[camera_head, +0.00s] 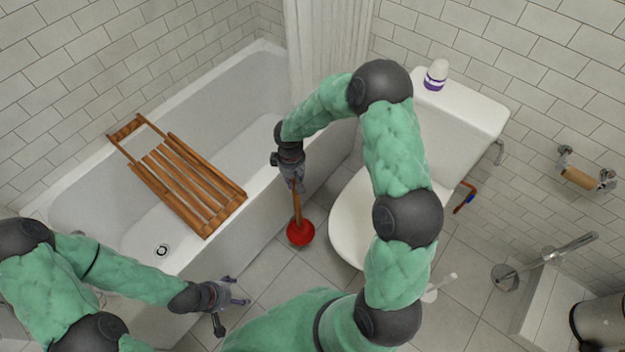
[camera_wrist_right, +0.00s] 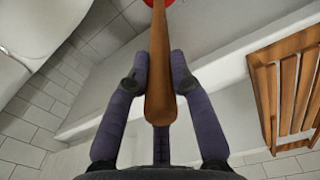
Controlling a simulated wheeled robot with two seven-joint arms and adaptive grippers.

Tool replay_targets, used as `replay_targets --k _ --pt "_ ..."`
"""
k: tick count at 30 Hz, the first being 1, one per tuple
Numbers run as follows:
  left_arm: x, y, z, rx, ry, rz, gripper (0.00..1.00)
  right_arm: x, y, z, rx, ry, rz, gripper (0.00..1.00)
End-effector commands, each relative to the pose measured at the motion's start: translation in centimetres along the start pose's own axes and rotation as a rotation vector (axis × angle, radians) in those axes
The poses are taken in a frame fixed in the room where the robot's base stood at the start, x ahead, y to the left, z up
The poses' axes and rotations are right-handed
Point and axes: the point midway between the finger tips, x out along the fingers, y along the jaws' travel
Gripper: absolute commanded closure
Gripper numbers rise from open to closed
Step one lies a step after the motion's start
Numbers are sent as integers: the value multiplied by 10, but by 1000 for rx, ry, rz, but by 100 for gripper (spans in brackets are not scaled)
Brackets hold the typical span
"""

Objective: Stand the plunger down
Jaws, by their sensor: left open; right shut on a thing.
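The plunger has a red rubber cup (camera_head: 300,233) and a wooden handle (camera_head: 297,203). In the head view the cup is low, over or on the floor tiles between the bathtub and the toilet; I cannot tell whether it touches. My right gripper (camera_head: 296,180) is shut on the upper part of the handle. In the right wrist view the handle (camera_wrist_right: 159,75) runs between the two fingers (camera_wrist_right: 160,75), and the red cup shows only at the top edge. My left gripper (camera_head: 234,297) is open and empty beside the tub's near end.
The white bathtub (camera_head: 262,200) stands left of the plunger, with a wooden rack (camera_head: 185,180) across it. The toilet (camera_head: 350,225) is close on the right, partly behind my right arm. A bottle (camera_head: 436,75) stands on its tank. Floor tiles in front are clear.

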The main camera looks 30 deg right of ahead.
Motion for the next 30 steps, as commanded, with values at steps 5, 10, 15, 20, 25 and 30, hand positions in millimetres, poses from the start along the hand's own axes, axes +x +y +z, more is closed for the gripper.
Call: replay_targets --k 5,10,15,20,25,30 --pt "-24 9 1 0 1 0 23 27 28 -4 -210 -6 -1 100" --pt "-42 15 1 0 1 0 23 59 52 -3 -420 -7 -4 100" --pt "-58 20 2 0 1 0 23 90 69 4 -613 -5 -10 100" --pt "-66 24 2 0 0 0 23 112 78 10 -741 -1 -13 100" --pt "-69 25 2 0 0 0 23 123 82 14 -804 2 -14 100" --pt "-64 23 2 0 0 0 23 133 83 14 -814 2 -14 100"
